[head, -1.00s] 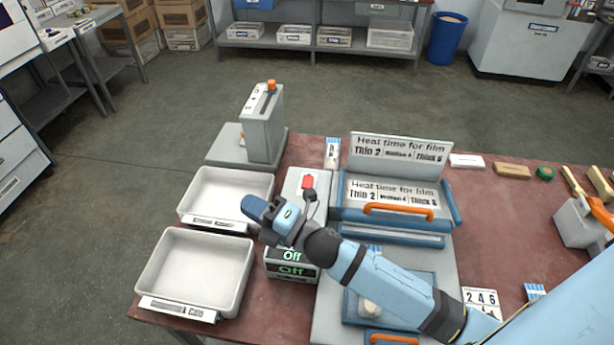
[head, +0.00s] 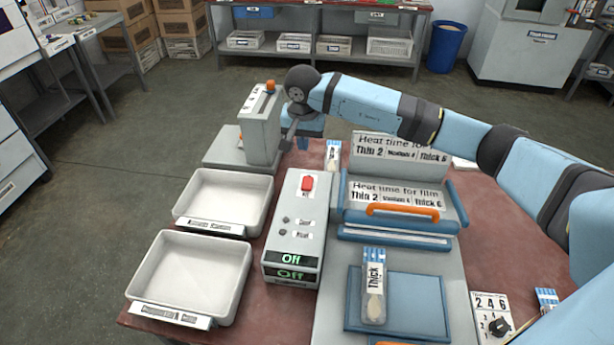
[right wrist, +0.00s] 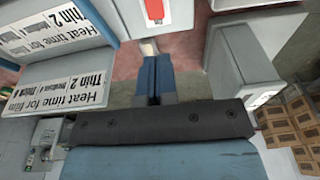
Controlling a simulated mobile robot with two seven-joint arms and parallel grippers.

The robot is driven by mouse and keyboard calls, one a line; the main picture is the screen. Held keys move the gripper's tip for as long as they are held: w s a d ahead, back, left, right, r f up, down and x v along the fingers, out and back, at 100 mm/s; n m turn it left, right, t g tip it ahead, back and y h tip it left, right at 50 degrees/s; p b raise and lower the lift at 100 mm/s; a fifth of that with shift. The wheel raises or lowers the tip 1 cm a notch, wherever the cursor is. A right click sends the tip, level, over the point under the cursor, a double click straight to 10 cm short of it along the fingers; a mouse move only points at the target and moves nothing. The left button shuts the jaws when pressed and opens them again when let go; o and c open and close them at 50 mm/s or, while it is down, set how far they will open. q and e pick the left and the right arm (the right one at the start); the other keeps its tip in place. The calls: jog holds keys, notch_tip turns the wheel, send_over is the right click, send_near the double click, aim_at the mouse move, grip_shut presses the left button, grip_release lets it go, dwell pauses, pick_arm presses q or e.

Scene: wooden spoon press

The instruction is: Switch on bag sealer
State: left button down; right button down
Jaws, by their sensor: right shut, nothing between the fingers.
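The grey control box (head: 285,225) stands on the red table, with a red rocker switch (head: 307,183) near its far end and two green displays (head: 291,267) reading "Off" at its near end. The bag sealer (head: 390,228), blue and grey with an orange handle (head: 402,211), is right of the box. My right gripper (head: 303,143) is shut and empty, beyond the box's far end and apart from the switch. In the right wrist view its closed blue fingers (right wrist: 153,78) point toward the red switch (right wrist: 153,9). My left gripper is not in view.
A grey upright device (head: 260,135) with an orange knob stands close left of my right gripper. Two white trays (head: 190,270) are left of the box. A bag labelled "Thick" (head: 374,285) lies on the blue plate. A dial (head: 499,325) is at lower right.

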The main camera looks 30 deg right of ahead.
aim_at(307, 180)
jog(key=shift+w+d+r, duration=0.1)
jog(key=shift+d+r, duration=0.05)
jog(key=shift+d, duration=0.2)
jog(key=f+p, duration=0.1)
jog(key=f, duration=0.3)
jog(key=w+f, duration=0.1)
jog(key=f, duration=0.4)
jog(key=d+f+p, duration=0.1)
jog(key=f, duration=0.4)
jog(key=shift+w+d+p, duration=0.1)
jog(key=shift+w+p, duration=0.25)
